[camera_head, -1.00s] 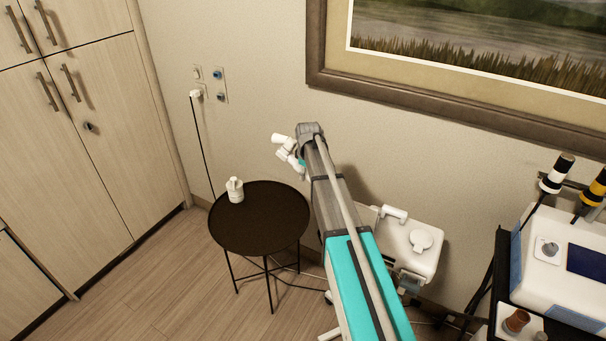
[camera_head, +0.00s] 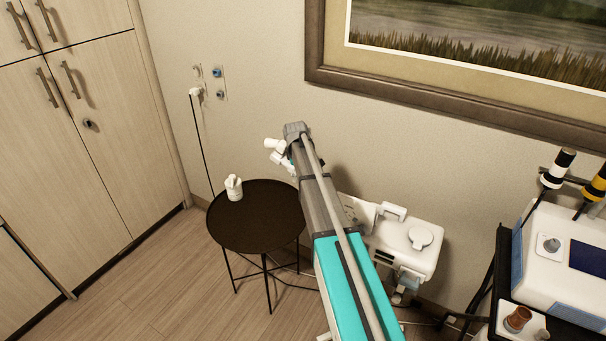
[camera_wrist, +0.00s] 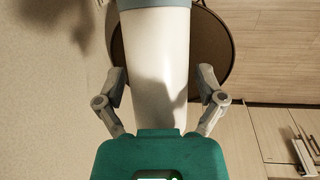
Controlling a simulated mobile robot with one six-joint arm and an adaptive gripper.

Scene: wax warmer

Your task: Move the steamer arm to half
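A white appliance (camera_head: 405,243) with a round knob on top stands against the wall, partly behind my arm in the head view. A short white bar (camera_head: 393,211) rises at its back edge; I cannot tell if this is the steamer arm. My arm reaches from the bottom toward the wall, with white joints at its far end, left of the appliance. In the wrist view my gripper (camera_wrist: 160,87) has its two fingers spread wide, with a broad white tube between them in the picture. I cannot tell whether the tube is part of me, and no contact is visible.
A dark round table (camera_head: 258,232) with a small white bottle (camera_head: 233,188) stands left of my arm. A white and blue machine (camera_head: 560,262) sits on a black cart at the right. Tall cabinets (camera_head: 80,150) line the left. A framed picture (camera_head: 420,92) hangs above.

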